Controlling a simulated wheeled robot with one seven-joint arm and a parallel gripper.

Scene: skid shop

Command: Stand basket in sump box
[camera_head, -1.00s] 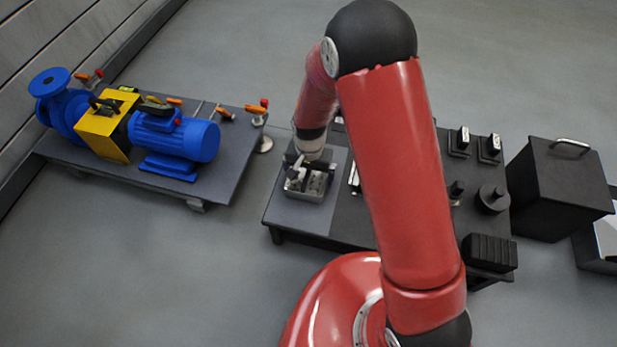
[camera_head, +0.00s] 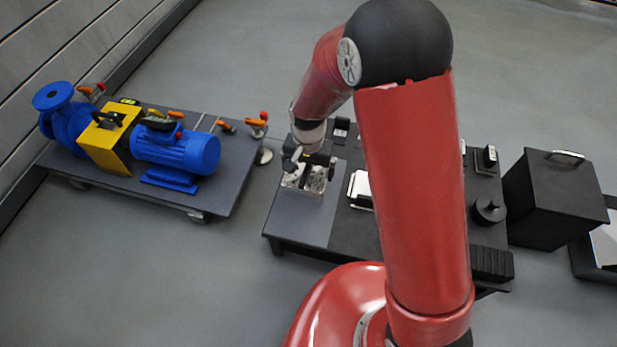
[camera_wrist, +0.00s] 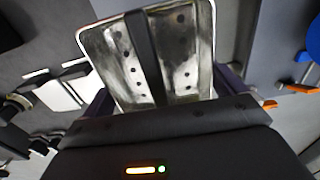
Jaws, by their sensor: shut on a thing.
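The basket is a small metal tub with holes in its walls and a dark bar across it. It is in my gripper (camera_head: 314,158), over the grey mat at the bench's left end in the head view. My gripper is shut on the basket (camera_head: 306,181), which fills the top middle of the wrist view (camera_wrist: 185,50). It seems to hang a little above the mat; the gap is hard to judge. A black box (camera_head: 548,205) with a metal handle on top stands right of the bench. I cannot tell whether it is the sump box.
The dark bench (camera_head: 300,238) carries a white-topped item (camera_head: 360,188), a round black knob-like part (camera_head: 488,209) and a ribbed black block (camera_head: 491,264). A blue pump skid (camera_head: 180,150) stands at left. An open container (camera_head: 597,255) is cut off at the right edge.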

